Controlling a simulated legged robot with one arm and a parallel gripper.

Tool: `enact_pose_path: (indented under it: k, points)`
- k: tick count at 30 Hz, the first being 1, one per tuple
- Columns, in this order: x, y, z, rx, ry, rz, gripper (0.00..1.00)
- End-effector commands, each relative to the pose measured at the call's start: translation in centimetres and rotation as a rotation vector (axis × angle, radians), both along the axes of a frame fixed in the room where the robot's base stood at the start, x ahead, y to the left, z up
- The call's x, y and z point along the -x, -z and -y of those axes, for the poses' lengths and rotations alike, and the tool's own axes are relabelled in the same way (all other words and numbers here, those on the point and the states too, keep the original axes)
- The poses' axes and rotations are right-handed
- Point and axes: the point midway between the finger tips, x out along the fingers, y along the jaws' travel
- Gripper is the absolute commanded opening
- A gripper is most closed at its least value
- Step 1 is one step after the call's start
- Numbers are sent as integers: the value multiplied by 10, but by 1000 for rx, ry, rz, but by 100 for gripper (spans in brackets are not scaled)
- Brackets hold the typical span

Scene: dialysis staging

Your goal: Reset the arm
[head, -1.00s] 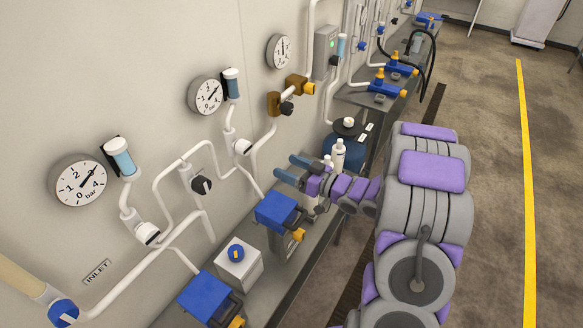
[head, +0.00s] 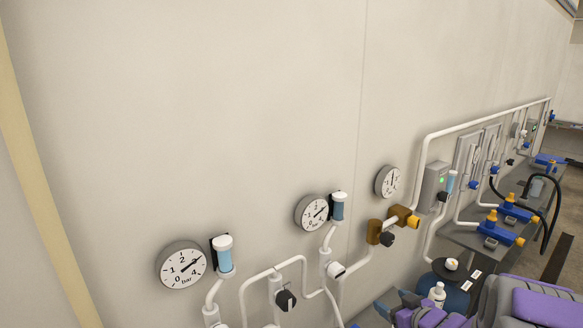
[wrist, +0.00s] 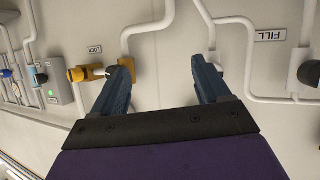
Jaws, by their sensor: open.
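My gripper (wrist: 160,85) shows in the wrist view with its two dark blue fingers spread apart and nothing between them. Beyond the fingers are the wall and white pipes. In the head view my gripper (head: 385,302) is at the bottom edge, partly cut off, with my grey and purple arm to its right. It is below the brass valve (head: 381,233) and left of a white bottle (head: 437,293).
Pressure gauges (head: 183,266) and white pipes line the wall. A grey box with a green light (head: 433,187) is right of the brass fittings. Blue pumps (head: 493,229) stand on the bench at right. A FILL label (wrist: 270,35) shows in the wrist view.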

Motion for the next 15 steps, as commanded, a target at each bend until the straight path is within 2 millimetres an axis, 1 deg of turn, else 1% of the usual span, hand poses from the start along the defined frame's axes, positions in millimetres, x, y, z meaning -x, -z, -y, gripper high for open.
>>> enact_pose_path:
  k: [2,4,8,11,14,15]
  points:
    - [3,-6,7,84,70,-56,76]
    - [12,-9,16,147,140,-120,76]
    - [38,-17,27,232,266,-241,76]
    - [66,-24,29,270,351,-341,76]
    - [101,-28,24,288,425,-449,76]
    - [116,-29,20,290,449,-495,76]
